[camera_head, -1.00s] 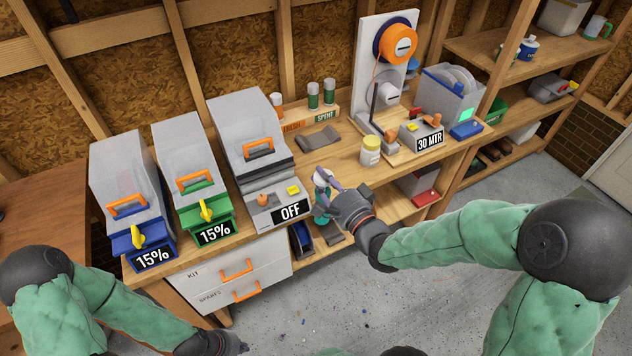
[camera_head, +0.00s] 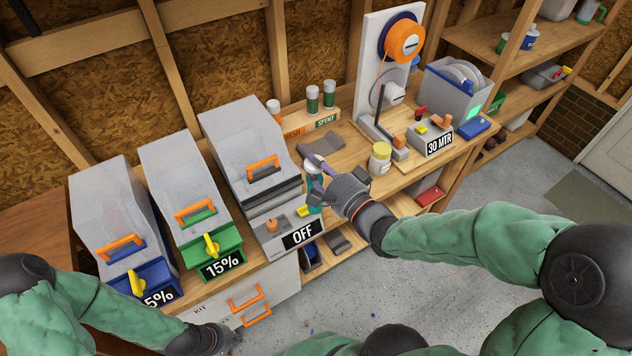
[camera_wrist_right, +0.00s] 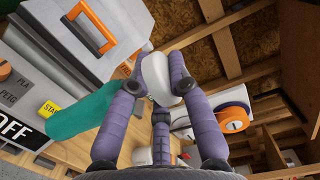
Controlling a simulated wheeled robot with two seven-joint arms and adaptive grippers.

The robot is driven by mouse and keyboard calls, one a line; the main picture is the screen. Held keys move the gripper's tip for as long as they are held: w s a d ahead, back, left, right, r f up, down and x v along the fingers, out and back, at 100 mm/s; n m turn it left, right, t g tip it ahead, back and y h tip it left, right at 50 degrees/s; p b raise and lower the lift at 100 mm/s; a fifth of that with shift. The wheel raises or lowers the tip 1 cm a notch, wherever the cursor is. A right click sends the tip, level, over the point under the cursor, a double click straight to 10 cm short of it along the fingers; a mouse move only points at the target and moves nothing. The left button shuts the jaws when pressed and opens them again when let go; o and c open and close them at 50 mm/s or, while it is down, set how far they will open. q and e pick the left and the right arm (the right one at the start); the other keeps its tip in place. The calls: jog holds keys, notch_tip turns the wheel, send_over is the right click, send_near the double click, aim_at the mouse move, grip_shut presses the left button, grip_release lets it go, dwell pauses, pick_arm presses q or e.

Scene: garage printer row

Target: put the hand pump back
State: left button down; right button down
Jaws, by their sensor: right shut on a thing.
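My right gripper (camera_head: 318,181) is shut on the hand pump. In the head view the pump's white part (camera_head: 312,165) shows at the fingers and its teal part (camera_head: 314,203) hangs below, beside the front right of the machine marked OFF. In the right wrist view the white part (camera_wrist_right: 158,78) sits between the purple fingers (camera_wrist_right: 163,75) and the teal part (camera_wrist_right: 85,120) reaches down left. The fingers cover some of the pump. My left gripper (camera_head: 222,340) is low in front of the drawers, apart from everything; its fingers are too small and dark to read.
A yellow-white jar (camera_head: 380,159), a grey pad (camera_head: 321,143) and a spool stand (camera_head: 388,65) are on the bench to the right. Open floor (camera_head: 410,290) lies in front.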

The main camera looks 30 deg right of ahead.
jog(key=w+d+f+b, duration=0.6)
jog(key=w+d+f, duration=0.3)
jog(key=f, duration=0.3)
jog(key=shift+w+f, duration=0.35)
jog(key=shift+w, duration=0.2)
jog(key=shift+f, duration=0.15)
jog(key=c, duration=1.2)
grip_release()
jog(key=shift+o, duration=0.2)
